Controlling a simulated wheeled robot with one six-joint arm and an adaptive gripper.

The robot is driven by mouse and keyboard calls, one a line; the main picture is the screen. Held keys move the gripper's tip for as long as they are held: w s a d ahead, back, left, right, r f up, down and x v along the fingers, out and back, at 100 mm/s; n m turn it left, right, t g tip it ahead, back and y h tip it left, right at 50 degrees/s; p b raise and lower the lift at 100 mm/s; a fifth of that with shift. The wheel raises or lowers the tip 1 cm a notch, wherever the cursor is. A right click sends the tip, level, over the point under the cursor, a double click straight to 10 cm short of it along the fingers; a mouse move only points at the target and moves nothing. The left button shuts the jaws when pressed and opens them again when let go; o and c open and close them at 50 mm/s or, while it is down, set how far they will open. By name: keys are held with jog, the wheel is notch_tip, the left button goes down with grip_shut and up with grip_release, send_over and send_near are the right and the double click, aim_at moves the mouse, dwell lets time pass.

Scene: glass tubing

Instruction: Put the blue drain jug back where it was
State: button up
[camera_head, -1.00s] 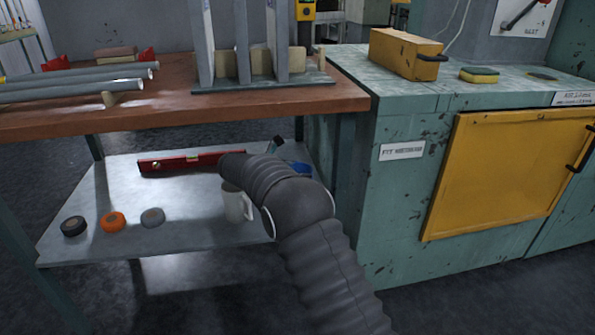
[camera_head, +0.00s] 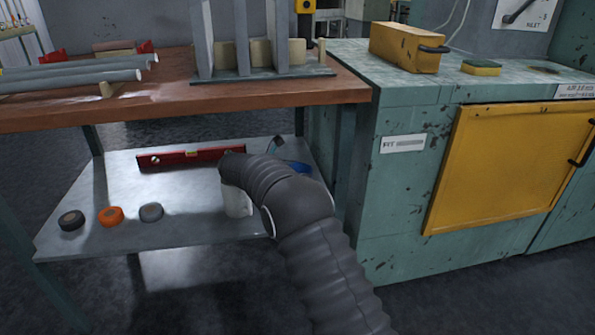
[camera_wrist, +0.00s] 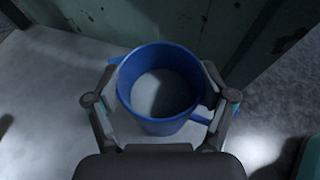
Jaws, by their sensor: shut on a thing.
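The blue drain jug (camera_wrist: 158,122) is upright in the wrist view, seen from above into its open, pale-bottomed inside. My gripper (camera_wrist: 160,75) has one finger on each side of it and is shut on its body. A blue handle sticks out at the lower right, by the right finger. In the head view only a sliver of the jug's blue (camera_head: 300,168) shows behind my arm, over the right end of the lower shelf (camera_head: 110,185). Whether its base touches the shelf I cannot tell.
A white mug (camera_head: 236,204) stands left of my arm, partly covered. A red spirit level (camera_head: 188,156) lies at the shelf's back. Black (camera_head: 71,221), orange (camera_head: 110,216) and grey (camera_head: 151,212) tape rolls lie at front left. The wooden bench (camera_head: 150,113) overhangs; a green cabinet (camera_head: 400,190) stands right.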

jog(key=shift+f, duration=0.3)
jog(key=o, duration=1.7)
